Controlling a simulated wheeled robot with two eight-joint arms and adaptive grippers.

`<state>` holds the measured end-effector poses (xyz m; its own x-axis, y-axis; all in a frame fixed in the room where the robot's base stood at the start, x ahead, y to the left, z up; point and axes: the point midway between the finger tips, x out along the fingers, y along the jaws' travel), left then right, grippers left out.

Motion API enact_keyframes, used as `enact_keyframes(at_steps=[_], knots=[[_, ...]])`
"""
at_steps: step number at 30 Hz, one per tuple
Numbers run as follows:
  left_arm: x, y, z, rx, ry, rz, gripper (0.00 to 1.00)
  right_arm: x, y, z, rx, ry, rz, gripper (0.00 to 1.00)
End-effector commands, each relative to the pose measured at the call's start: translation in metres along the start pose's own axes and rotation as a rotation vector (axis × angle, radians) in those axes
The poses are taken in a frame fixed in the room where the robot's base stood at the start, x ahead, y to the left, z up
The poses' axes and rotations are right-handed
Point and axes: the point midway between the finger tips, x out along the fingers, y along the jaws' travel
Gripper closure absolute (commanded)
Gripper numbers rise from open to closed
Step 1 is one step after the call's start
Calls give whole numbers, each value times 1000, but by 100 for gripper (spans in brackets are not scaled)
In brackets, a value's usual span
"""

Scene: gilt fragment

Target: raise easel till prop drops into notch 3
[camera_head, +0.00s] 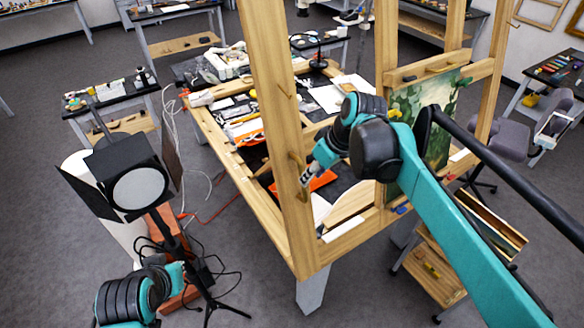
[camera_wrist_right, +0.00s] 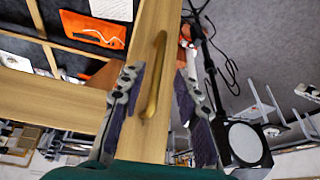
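The easel is a large pale wooden frame, and its near upright post (camera_head: 268,110) rises through the middle of the head view. A brass handle (camera_wrist_right: 155,75) is fixed to a wooden beam (camera_wrist_right: 148,120) in the right wrist view. My right gripper (camera_head: 307,176) is at this post, beside the handle in the head view. In the right wrist view its two fingers (camera_wrist_right: 158,72) stand apart on either side of the handle, with gaps showing. A painting (camera_head: 430,125) rests on the easel's right side. The prop and notches cannot be made out. My left gripper is out of view.
A studio lamp (camera_head: 138,188) on a stand, with loose cables, stands at the left. A cluttered worktop (camera_head: 262,128) lies behind the post. A wooden cart (camera_head: 432,268) stands at the lower right. Grey floor (camera_head: 255,225) is open at lower left of the post.

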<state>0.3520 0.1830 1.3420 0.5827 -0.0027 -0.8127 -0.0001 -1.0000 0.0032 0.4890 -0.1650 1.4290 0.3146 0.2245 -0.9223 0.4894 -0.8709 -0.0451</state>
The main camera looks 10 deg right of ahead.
Motion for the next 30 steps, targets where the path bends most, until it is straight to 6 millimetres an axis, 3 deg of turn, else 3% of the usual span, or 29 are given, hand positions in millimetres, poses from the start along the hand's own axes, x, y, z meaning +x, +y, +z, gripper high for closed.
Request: enact_keyframes(at_steps=[1, 5, 18, 30], knots=[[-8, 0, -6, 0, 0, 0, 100, -9, 2, -7, -8, -2, -7, 68], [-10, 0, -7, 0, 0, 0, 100, -7, 3, -11, -21, -4, -17, 68], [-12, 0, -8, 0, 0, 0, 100, 58, 2, -10, -21, -4, -16, 68], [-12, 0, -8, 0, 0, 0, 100, 69, 2, -10, -20, -4, -16, 68]])
